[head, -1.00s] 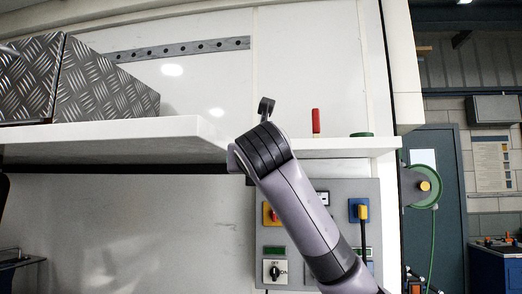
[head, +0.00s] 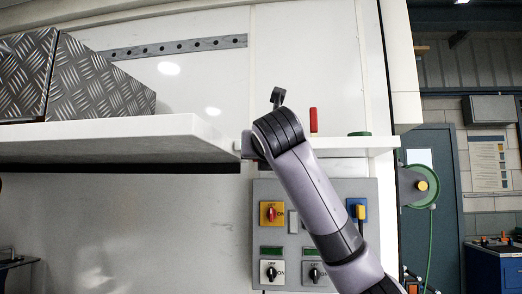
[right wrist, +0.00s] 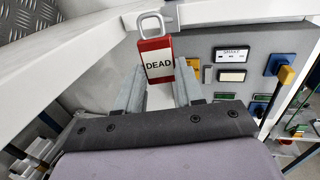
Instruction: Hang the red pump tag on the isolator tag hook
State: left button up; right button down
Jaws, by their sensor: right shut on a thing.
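My right gripper (right wrist: 158,70) is shut on a red tag (right wrist: 157,45) with a white "DEAD" label and a pale grey loop on top. The tag stands up between the two fingers, loop end away from the palm. In the head view my right arm's wrist is in front of the wall beside the shelf corner; the tag is hidden there. A grey switch panel (head: 345,189) is below and behind the arm. My left gripper is not in view.
A white shelf (head: 120,135) with diamond-plate boxes (head: 100,85) juts out at left. A narrow ledge (head: 350,145) above the panel holds a red upright piece (head: 313,120) and a green item (head: 360,134). A blue switch with yellow handle (head: 361,211) and a green hose reel (head: 421,187) are at right.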

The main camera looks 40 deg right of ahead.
jog(key=w+d+f, duration=0.1)
jog(key=w+d, duration=0.3)
jog(key=d, duration=0.1)
jog(key=shift+w+d, duration=0.25)
jog(key=shift+d, duration=0.1)
dwell(0.6)
jog(key=shift+f, duration=0.1)
dwell(0.4)
jog(key=c, duration=0.6)
grip_release()
jog(key=shift+c, duration=0.2)
jog(key=shift+a, duration=0.1)
